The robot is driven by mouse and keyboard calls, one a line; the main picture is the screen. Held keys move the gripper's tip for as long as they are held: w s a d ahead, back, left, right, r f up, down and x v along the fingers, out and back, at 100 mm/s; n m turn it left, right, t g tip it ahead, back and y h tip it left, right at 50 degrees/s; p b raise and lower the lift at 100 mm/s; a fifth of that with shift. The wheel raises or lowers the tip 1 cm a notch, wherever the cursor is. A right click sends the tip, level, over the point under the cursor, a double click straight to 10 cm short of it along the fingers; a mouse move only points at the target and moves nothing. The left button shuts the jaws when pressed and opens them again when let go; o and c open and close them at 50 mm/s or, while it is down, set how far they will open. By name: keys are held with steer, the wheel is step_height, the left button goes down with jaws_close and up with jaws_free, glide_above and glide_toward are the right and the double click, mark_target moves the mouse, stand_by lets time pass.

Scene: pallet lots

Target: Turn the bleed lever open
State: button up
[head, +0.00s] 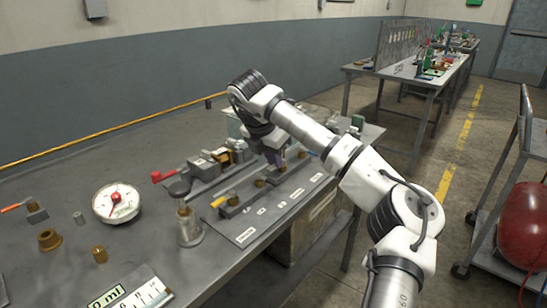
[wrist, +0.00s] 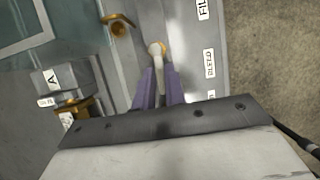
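The bleed lever (wrist: 154,62) shows in the wrist view as a pale handle with a brass-coloured end, beside a label that appears to read BLEED (wrist: 209,62). My gripper (wrist: 158,72) has its two purple fingers close on either side of the handle, with little gap between, and looks shut on it. In the head view my gripper (head: 276,156) points down over the far part of the valve panel (head: 247,236). The lever is hidden there by my gripper and wrist.
A yellow-handled valve (head: 228,198), a red-handled valve (head: 165,175) and a capped metal post (head: 188,222) stand left of my gripper. A dial gauge (head: 116,202) lies farther left. In the wrist view, a brass fitting (wrist: 118,25) and a block marked A (wrist: 62,80) are nearby.

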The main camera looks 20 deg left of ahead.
jaws_close()
steer(key=n+b, duration=0.1)
steer(key=d+n+y, duration=0.1)
steer(key=n, duration=0.1)
steer(key=shift+s+d+f+b, duration=0.1)
steer(key=shift+b, duration=0.3)
steer(key=n, duration=0.2)
steer(key=d+n+y, duration=0.1)
steer(key=n, duration=0.1)
steer(key=n+y, duration=0.1)
steer(key=shift+w+d+n, duration=0.2)
steer(key=shift+d+n, duration=0.15)
steer(key=shift+n, duration=0.05)
steer(key=n, duration=0.1)
steer(key=n+y+p, duration=0.1)
steer(key=n, duration=0.1)
steer(key=d+n+g+y+p, duration=0.1)
steer(key=shift+w+d+r+n, duration=0.1)
steer(key=shift+w+r+n, duration=0.2)
steer(key=shift+w, duration=0.1)
steer(key=shift+w+d+n+g+y+p, duration=0.15)
steer(key=shift+n+g+p, duration=0.1)
steer(key=shift+n+p, duration=0.25)
steer(key=shift+w+d+n+g+y+p, duration=0.15)
steer(key=shift+n+g+p, duration=0.15)
steer(key=shift+n, duration=0.3)
steer(key=shift+w+f+n+g+p, duration=0.1)
steer(key=shift+w+n+g+p, duration=0.25)
steer(key=shift+n+p, duration=0.55)
steer(key=shift+n, duration=0.4)
